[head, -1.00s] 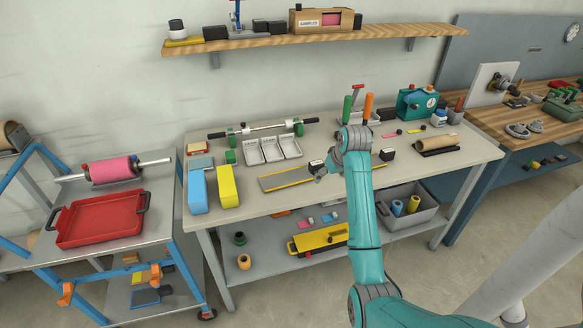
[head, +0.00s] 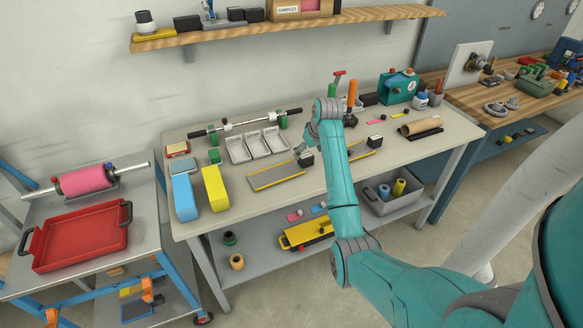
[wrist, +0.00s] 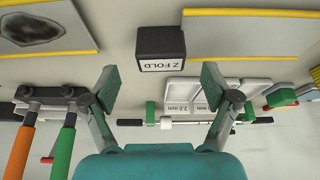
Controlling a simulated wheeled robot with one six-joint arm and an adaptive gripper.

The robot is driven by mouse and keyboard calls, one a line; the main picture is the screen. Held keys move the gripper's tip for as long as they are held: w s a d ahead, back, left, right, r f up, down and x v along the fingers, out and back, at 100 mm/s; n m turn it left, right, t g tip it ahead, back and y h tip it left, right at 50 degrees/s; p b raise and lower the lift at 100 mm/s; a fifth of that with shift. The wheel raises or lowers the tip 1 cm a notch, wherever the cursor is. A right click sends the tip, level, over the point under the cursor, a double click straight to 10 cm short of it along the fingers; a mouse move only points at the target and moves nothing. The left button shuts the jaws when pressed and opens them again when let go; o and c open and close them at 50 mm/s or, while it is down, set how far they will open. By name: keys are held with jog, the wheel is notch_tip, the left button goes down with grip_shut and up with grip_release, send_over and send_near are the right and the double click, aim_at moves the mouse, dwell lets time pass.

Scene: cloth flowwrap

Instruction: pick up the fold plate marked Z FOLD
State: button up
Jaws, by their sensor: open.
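The fold plate marked Z FOLD shows in the wrist view as a dark block (wrist: 161,42) with a white label reading Z FOLD. It lies ahead of my gripper (wrist: 161,88), centred between the fingertips and apart from them. In the head view, a small black block (head: 306,159) stands on the table at the right end of a grey plate with yellow edges (head: 276,177). My gripper (head: 308,144) is just above and behind it, partly hidden by my arm.
A second yellow-edged plate (head: 361,151) and black block (head: 374,141) lie to the right. White trays (head: 257,147) and a roller bar (head: 236,126) are behind. Orange (head: 351,90) and green handles stand close behind my arm. Blue (head: 184,197) and yellow blocks stand at left.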

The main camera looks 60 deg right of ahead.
aim_at(306, 156)
jog(key=shift+x, duration=1.95)
jog(key=c, duration=1.3)
